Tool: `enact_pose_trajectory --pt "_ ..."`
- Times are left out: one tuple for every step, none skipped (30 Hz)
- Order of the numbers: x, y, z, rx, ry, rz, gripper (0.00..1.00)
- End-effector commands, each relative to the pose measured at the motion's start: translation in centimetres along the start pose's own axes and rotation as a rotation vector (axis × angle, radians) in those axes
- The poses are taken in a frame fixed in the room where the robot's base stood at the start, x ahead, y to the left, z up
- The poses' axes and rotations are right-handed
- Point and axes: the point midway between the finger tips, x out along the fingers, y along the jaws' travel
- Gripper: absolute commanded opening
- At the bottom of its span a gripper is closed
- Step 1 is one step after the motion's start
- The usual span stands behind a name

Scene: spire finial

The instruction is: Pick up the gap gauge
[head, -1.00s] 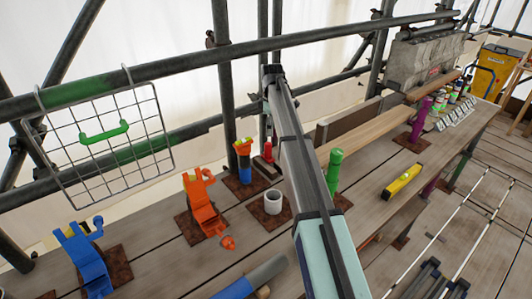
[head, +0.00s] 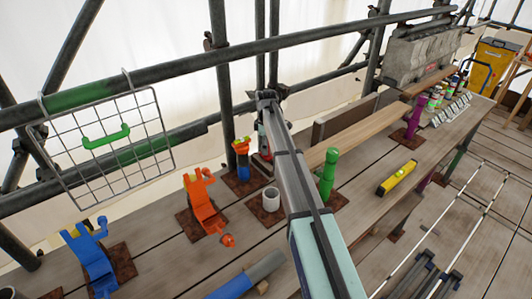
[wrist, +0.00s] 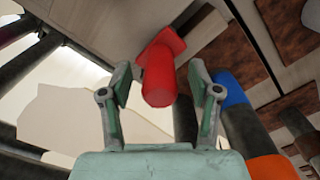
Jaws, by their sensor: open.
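A red tapered piece with a wider square-looking end shows in the middle of the wrist view (wrist: 160,75). I take it for the gap gauge, but its shape alone does not make this certain. My gripper (wrist: 160,78) is open, with one finger on each side of the red piece. I cannot tell whether either finger touches it. In the head view a red piece (head: 263,142) stands on the planks, partly hidden behind my arm. My gripper (head: 267,97) shows above it there, small and dark.
A blue post with an orange-yellow top (head: 242,160) stands close to the left. A white cup (head: 271,199), orange clamp-like piece (head: 205,203) and green post (head: 328,173) are nearby. Scaffold tubes (head: 222,80) rise behind, with a wire basket (head: 105,145) hanging left. A yellow level (head: 397,179) lies right.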

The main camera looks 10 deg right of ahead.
Motion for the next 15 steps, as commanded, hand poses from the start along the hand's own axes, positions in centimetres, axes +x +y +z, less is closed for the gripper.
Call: enact_pose_trajectory --pt "0.6 -0.1 0.0 0.0 -0.001 -0.003 0.62" --pt "0.9 -0.1 0.0 0.0 -0.001 -0.003 0.62" --pt "1.3 -0.1 0.0 0.0 -0.001 -0.002 0.62" --pt "1.5 0.0 0.0 0.0 0.0 -0.001 0.62" --pt "1.7 0.0 0.0 0.0 0.0 -0.001 0.62" --pt "1.9 0.0 0.0 0.0 0.0 -0.001 0.62" --pt "1.9 0.0 0.0 0.0 0.0 0.0 0.62" --pt "2.0 0.0 0.0 0.001 0.0 0.0 0.62" --pt "2.0 0.0 0.0 0.001 0.0 0.0 0.62" --pt "1.9 0.0 0.0 0.001 0.0 0.0 0.62" --pt "1.9 0.0 0.0 0.001 0.0 0.0 0.62" --pt "1.9 0.0 0.0 0.001 0.0 0.0 0.59" --pt "1.9 0.0 0.0 0.001 0.0 0.0 0.48" --pt "1.9 0.0 0.0 0.001 0.0 0.0 0.37" --pt "1.9 0.0 0.0 0.001 0.0 0.0 0.23"
